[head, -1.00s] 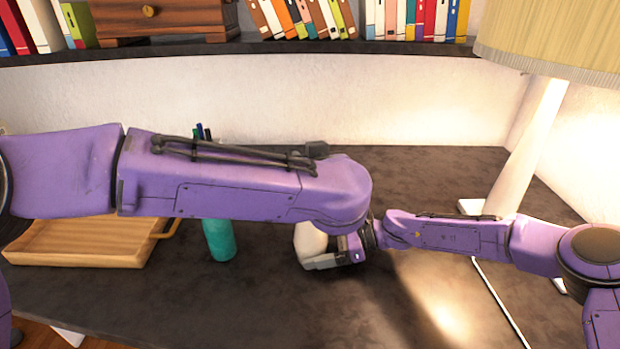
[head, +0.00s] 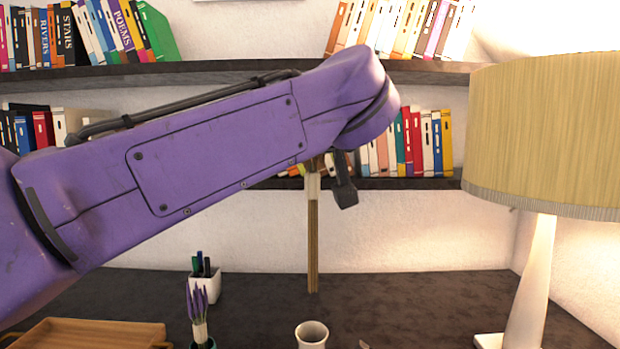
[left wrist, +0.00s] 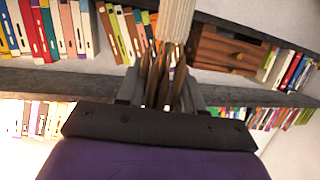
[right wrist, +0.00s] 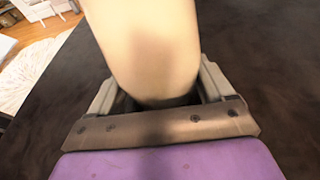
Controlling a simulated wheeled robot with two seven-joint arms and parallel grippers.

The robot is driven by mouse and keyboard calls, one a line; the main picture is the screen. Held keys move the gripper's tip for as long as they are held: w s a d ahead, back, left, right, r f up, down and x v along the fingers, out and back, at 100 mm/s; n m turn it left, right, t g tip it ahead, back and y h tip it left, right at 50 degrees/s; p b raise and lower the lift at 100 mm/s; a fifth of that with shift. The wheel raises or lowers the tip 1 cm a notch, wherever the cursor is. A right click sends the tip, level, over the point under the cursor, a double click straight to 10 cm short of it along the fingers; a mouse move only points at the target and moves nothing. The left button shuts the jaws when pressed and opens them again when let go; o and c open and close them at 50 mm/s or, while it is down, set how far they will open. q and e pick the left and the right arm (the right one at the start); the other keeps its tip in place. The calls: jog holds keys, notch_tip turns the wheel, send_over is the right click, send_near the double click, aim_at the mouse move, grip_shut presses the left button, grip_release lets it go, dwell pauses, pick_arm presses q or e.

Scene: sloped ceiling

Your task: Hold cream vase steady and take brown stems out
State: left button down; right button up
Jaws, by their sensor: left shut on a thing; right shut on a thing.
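The brown stems (head: 313,240), a thin upright bundle with a pale band near the top, hang below my raised left arm in the head view. Their lower ends show above the cream vase (head: 312,334), with a visible gap. The left gripper (left wrist: 160,88) is shut on the brown stems (left wrist: 161,70) in the left wrist view; my arm mostly hides it from the head. The right gripper (right wrist: 160,94) is shut around the cream vase (right wrist: 145,45) in the right wrist view. The vase's open rim shows at the head view's bottom edge; its lower body is cut off.
A teal vase with purple flowers (head: 198,308), a white pen cup (head: 206,285) and a wooden tray (head: 90,335) stand left. A lamp (head: 535,270) stands right. Bookshelves run behind, near my raised arm. The dark desk (head: 410,290) is clear behind the vase.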

jog(key=o, duration=0.7)
jog(key=v, duration=1.2)
